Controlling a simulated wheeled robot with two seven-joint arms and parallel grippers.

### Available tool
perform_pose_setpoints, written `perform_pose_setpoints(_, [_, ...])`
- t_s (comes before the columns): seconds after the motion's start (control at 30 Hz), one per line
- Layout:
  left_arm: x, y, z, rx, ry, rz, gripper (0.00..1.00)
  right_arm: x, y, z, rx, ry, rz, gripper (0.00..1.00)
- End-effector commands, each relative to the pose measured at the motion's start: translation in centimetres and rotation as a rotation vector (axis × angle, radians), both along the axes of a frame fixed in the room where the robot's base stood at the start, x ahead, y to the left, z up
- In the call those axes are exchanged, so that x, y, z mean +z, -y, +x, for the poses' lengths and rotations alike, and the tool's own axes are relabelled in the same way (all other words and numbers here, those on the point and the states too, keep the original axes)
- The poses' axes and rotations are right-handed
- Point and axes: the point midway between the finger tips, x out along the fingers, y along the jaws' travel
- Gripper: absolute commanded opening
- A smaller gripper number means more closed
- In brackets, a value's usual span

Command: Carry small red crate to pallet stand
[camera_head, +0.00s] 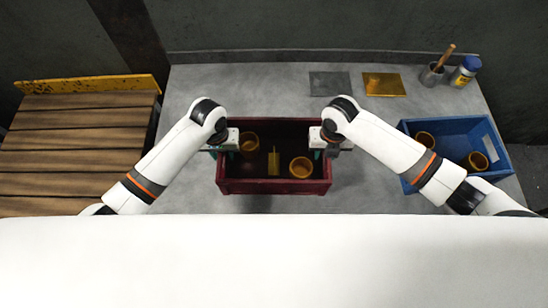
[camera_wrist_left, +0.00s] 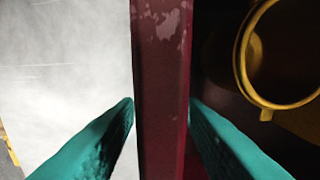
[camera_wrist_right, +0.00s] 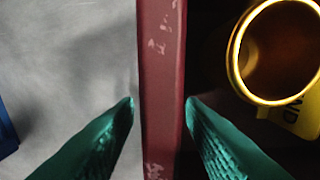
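The small red crate (camera_head: 275,188) sits on the grey table. It holds two orange-yellow cups (camera_head: 301,167) (camera_head: 250,143) and a small yellow block (camera_head: 273,162). My left gripper (camera_head: 224,142) is at its left wall. In the left wrist view, green fingers (camera_wrist_left: 161,103) lie on both sides of that wall (camera_wrist_left: 161,60), close against it. My right gripper (camera_head: 328,143) is at the right wall, and its fingers (camera_wrist_right: 160,103) straddle that wall (camera_wrist_right: 161,60) closely. The pallet stand (camera_head: 75,145), with brown wooden slats, is left of the table.
A blue crate (camera_head: 455,127) with two cups stands at the table's right. At the back are a grey plate (camera_head: 330,84), a gold plate (camera_head: 384,84), a grey cup (camera_head: 432,75) with a handle in it, and a blue-lidded jar (camera_head: 465,71). A yellow board (camera_head: 85,91) edges the pallet's back.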

Motion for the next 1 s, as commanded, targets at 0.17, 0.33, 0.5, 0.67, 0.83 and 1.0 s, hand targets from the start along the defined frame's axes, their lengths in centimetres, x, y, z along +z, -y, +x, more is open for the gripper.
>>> perform_pose_setpoints(0.17, [-0.43, -0.02, -0.04, 0.0, -0.001, 0.001, 0.36, -0.43, 0.01, -0.01, 0.0, 0.001, 0.0, 0.36])
perform_pose_setpoints(0.33, [-0.42, -0.02, -0.03, 0.0, -0.001, 0.001, 0.36, -0.41, 0.01, 0.0, 0.0, 0.001, 0.0, 0.36])
perform_pose_setpoints(0.5, [-0.4, -0.02, -0.03, 0.0, -0.001, 0.001, 0.12, -0.39, 0.02, 0.0, 0.0, 0.001, 0.0, 0.12])
perform_pose_setpoints(0.67, [-0.39, -0.02, -0.02, 0.001, -0.001, 0.001, 0.0, -0.37, 0.02, 0.01, 0.0, 0.001, 0.0, 0.0])
perform_pose_setpoints(0.83, [-0.37, -0.03, -0.02, 0.001, 0.0, 0.001, 0.0, -0.36, 0.03, 0.01, 0.0, 0.001, 0.0, 0.0])
perform_pose_setpoints(1.0, [-0.16, 0.0, 0.08, 0.001, 0.002, -0.001, 0.0, -0.14, -0.01, 0.11, 0.0, 0.003, 0.001, 0.0])
